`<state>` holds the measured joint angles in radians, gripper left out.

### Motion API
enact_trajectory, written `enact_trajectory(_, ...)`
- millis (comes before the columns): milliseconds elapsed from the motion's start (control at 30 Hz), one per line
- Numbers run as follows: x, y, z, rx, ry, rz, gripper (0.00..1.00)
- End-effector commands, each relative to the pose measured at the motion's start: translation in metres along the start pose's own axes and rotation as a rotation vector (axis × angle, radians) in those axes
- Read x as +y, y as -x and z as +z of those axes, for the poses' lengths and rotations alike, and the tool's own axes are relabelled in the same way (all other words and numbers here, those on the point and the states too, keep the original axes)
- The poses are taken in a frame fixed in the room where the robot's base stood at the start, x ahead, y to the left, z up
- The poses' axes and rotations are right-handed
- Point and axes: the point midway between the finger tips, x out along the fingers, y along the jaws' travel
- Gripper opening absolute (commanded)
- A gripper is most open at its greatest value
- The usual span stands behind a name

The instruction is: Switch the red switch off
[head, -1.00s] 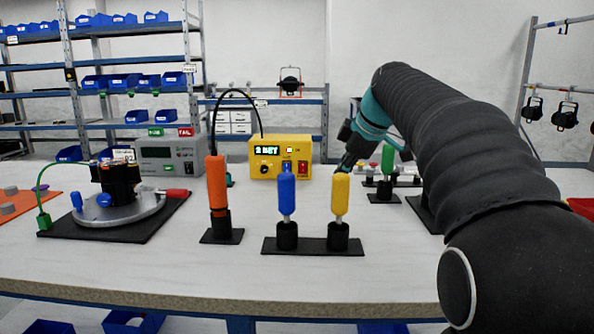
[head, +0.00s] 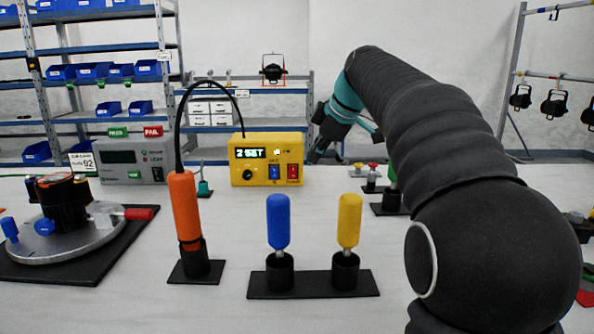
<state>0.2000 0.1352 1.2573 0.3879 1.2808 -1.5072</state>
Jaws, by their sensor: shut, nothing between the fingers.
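The red switch (head: 293,173) is on the lower right of the front of a yellow box (head: 240,140) at the back of the table. A blue switch (head: 274,173) sits just left of it. The box's green display (head: 250,153) reads "2 SET". Whether the red switch is on or off is too small to tell. My gripper (head: 316,158) is shut and empty, pointing down just right of the box, above and right of the red switch. It appears apart from the switch, though the depth gap is hard to judge.
Blue (head: 278,222) and yellow (head: 349,220) handled tools stand in a black holder nearer me. A grey tester (head: 133,160) is at left. The table between box and holder looks clear.

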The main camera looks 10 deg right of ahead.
Motion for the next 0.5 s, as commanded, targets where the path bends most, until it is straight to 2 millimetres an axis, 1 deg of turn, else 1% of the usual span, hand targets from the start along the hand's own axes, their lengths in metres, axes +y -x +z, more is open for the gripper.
enact_trajectory(333, 0.002, 0.002, 0.007, -0.005, -0.01, 0.005, 0.0)
enact_trajectory(433, 0.002, -0.002, 0.006, -0.005, -0.009, 0.003, 0.0)
enact_trajectory(500, 0.001, -0.009, 0.006, -0.004, -0.009, 0.002, 0.0)
